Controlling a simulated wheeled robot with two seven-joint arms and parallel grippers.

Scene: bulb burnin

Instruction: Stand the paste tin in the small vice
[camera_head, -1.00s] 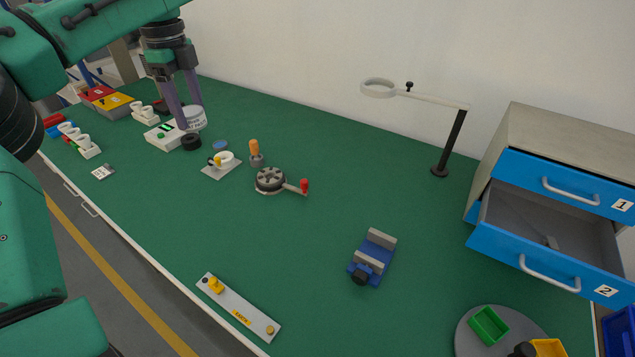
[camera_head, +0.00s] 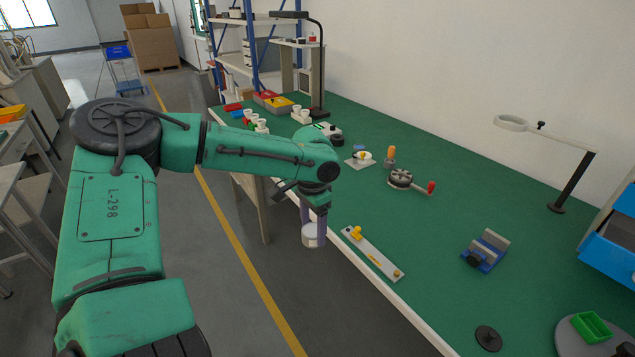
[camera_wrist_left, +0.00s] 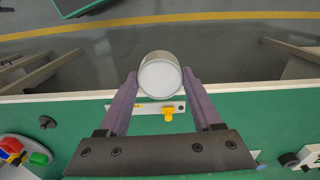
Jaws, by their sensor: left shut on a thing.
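The paste tin, a short white and grey cylinder (camera_head: 312,236), is held between the fingers of my left gripper (camera_head: 313,222). In the left wrist view the tin (camera_wrist_left: 160,76) sits between both fingertips (camera_wrist_left: 160,82), its pale round end facing the camera. In the head view it hangs just off the front edge of the bench, over the floor. The small blue vice (camera_head: 484,252) with grey jaws stands on the green bench to the right, apart from the gripper. Its jaws look parted and empty. My right gripper is not in view.
A grey plate with yellow knobs (camera_head: 372,254) lies along the bench edge near the gripper. Green bench (camera_head: 430,240) is bare before the vice.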

